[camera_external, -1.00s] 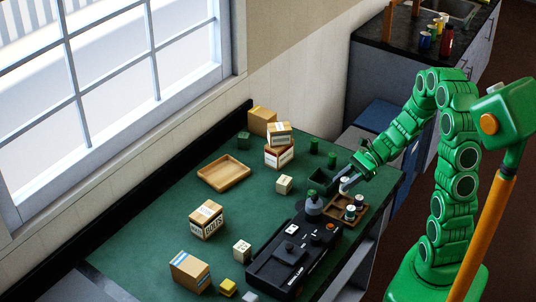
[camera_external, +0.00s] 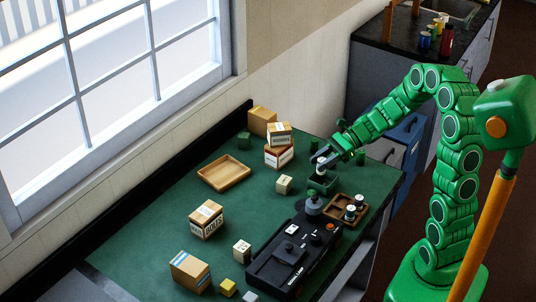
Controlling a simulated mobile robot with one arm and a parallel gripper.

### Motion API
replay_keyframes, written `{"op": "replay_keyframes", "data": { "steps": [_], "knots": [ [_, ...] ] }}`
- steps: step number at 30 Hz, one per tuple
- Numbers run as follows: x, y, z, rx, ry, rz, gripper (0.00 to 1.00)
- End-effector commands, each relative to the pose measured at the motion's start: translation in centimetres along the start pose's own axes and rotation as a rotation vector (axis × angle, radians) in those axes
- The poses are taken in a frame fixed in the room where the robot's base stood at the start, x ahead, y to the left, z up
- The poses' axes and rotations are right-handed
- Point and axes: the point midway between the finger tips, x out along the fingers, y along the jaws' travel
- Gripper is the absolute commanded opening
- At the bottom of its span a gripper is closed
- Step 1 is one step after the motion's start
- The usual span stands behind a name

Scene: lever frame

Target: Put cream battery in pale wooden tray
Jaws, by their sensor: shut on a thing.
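The pale wooden tray (camera_external: 223,173) lies empty on the green bench top, left of my gripper. My gripper (camera_external: 324,159) is shut on a small pale upright piece, which looks like the cream battery (camera_external: 321,170). It holds this piece above or just behind a dark green open box (camera_external: 323,184); the exact height is hard to tell. The jaws partly hide the piece. My gripper is well to the right of the tray, with clear air between them.
A brown rack (camera_external: 335,212) holds two dark, white-topped cells. A black device (camera_external: 290,258) stands in front. Stacked cartons (camera_external: 279,155), a small cream block (camera_external: 284,184) and a BOLTS box (camera_external: 206,219) stand around the tray. Green cylinders stand near my gripper.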

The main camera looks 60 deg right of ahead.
Motion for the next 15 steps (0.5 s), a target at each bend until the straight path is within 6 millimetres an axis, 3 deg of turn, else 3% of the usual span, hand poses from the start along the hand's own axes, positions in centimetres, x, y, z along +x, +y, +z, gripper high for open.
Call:
{"op": "replay_keyframes", "data": {
  "steps": [15],
  "knots": [
    [7.0,-6.1,5.3,0.050,-0.004,-0.122,0.03]
  ]
}}
